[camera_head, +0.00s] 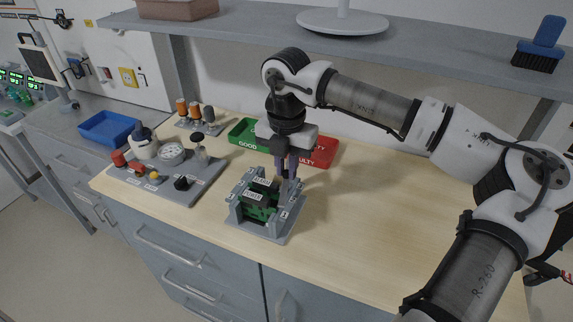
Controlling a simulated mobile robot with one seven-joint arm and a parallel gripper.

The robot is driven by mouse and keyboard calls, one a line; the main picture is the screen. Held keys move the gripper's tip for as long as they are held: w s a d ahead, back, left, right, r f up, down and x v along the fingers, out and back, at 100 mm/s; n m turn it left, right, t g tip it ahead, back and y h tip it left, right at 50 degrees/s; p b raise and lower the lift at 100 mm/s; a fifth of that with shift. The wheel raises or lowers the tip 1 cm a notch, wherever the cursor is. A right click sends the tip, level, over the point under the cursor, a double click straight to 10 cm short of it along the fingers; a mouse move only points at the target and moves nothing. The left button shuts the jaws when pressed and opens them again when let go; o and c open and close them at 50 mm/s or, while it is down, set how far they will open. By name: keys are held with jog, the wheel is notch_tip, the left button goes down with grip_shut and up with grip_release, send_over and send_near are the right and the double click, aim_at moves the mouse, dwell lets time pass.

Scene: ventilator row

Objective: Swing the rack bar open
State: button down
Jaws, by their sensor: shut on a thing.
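The grey rack (270,234) stands on the wooden worktop, with green circuit boards (255,207) upright in it and pale labels on them. My gripper (289,179) comes down from above at the rack's back right corner. Its dark fingers are shut on the rack bar at that corner, as far as I can tell. The held part is small and mostly hidden by the fingers. The bar's full length and angle cannot be made out.
Behind the rack lie a green GOOD tray (243,133) and a red FAULTY tray (324,152). To the left is a grey panel (177,187) with a gauge and knobs. A shelf (240,22) runs above. The worktop on the right (390,220) is clear.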

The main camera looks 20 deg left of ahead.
jog(key=shift+d+f+b, duration=0.1)
jog(key=shift+b, duration=0.2)
jog(key=n+b, duration=0.1)
jog(key=d+n+b, duration=0.1)
jog(key=n, duration=0.1)
jog(key=shift+w+d, duration=0.15)
jog(key=shift+w, duration=0.15)
jog(key=shift+w+d+n+b, duration=0.45)
jog(key=shift+d+n+b, duration=0.15)
jog(key=shift+n, duration=0.55)
jog(key=shift+w+d+n+b, duration=0.45)
jog(key=shift+n+b, duration=0.1)
jog(key=shift+n, duration=0.6)
jog(key=c, duration=1.4)
grip_release()
jog(key=shift+o, duration=0.2)
notch_tip(320, 180, up, 8)
jog(key=b, duration=0.1)
